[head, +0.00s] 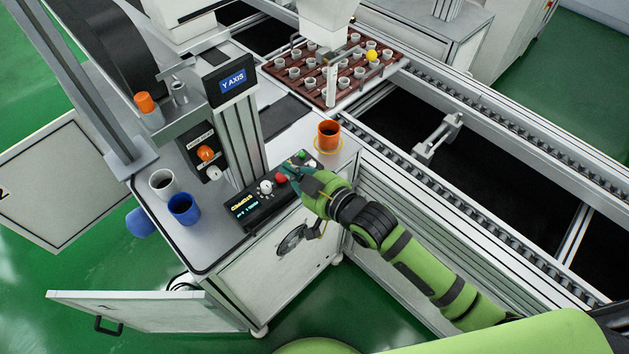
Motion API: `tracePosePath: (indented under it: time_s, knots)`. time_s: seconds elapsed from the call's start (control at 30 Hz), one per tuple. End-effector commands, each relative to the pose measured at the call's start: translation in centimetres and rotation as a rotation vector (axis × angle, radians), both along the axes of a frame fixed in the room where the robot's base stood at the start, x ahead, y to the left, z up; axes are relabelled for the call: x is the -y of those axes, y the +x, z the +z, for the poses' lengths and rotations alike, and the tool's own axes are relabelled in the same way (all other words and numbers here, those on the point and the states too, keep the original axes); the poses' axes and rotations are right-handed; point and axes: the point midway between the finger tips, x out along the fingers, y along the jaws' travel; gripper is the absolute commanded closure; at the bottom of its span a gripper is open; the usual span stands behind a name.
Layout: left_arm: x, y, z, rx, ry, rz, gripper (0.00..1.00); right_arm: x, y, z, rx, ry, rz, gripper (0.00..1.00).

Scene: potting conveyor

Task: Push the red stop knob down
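The red stop knob (281,178) is on the sloped black control box (252,212), to the right of a white knob (266,187). My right gripper (292,165) comes in from the lower right. Its fingers are over the right part of the box, just beside the red knob in the picture. Whether they touch the knob I cannot tell. The fingers are small and overlap the dark box, so their opening is unclear. They hide part of the box's right end. My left gripper is out of view.
An orange cup (328,135) stands close behind my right gripper. A blue cup (184,209) and a white cup (162,183) stand left of the box. A post with a display (231,80) rises behind it. A pot tray (345,91) is on the conveyor.

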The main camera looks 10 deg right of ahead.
Motion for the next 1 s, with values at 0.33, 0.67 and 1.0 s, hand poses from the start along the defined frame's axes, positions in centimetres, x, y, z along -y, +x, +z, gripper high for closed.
tracePosePath:
  time_s: [0.33,0.67,1.0]
  knots:
    - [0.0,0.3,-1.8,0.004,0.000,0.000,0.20,3.6,-4.9,1.1,0.000,0.000,-0.001,1.00]
    - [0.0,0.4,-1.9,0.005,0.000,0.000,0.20,4.3,-5.9,1.7,0.001,0.000,-0.001,1.00]
    - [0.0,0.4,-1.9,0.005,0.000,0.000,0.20,4.3,-5.8,1.7,0.002,0.001,-0.001,1.00]
